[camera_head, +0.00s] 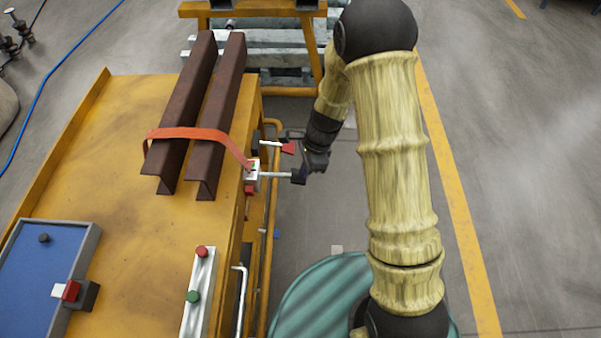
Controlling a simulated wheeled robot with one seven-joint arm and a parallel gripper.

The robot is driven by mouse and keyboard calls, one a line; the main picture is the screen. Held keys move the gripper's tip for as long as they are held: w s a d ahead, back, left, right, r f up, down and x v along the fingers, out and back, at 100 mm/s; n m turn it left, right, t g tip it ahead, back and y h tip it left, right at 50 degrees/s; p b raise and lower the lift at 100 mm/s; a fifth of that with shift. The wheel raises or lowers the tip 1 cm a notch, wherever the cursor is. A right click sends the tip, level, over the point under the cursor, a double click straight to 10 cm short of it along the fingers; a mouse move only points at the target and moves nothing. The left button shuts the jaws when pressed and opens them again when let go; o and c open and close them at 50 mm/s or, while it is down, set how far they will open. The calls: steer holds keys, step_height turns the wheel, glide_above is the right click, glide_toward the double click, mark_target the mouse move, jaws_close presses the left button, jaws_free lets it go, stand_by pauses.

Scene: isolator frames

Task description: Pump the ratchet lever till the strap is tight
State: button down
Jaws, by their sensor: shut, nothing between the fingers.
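An orange-red strap (190,132) runs across two brown angle-section beams (190,100) on the yellow bench. From the right beam it curves down to a small light-coloured ratchet (252,175) at the bench's right edge. A silver rod with a red end (288,148) sticks out to the right by the ratchet. A second silver rod (275,175) reaches from the ratchet towards my gripper. My dark gripper (301,175) is shut, right of the ratchet at the outer end of this second rod. Whether it touches the rod cannot be told. My wrist hides part of the area.
The yellow bench (130,215) has a raised left edge. A blue tray (45,260) and a panel with red and green buttons (198,290) are at its near end. A yellow rail (271,230) runs along its right side. Grey floor (520,200) lies open at right.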

steer(key=shift+f, duration=0.2)
steer(key=d, duration=0.1)
steer(key=d+p, duration=0.1)
steer(key=d, duration=0.1)
steer(key=shift+w+r+p, duration=0.35)
steer(key=shift+r+p, duration=0.05)
steer(key=p+v, duration=0.5)
steer(key=v, duration=1.2)
steer(key=shift+r, duration=0.2)
steer(key=shift+w+a, duration=0.1)
steer(key=shift+a, duration=0.05)
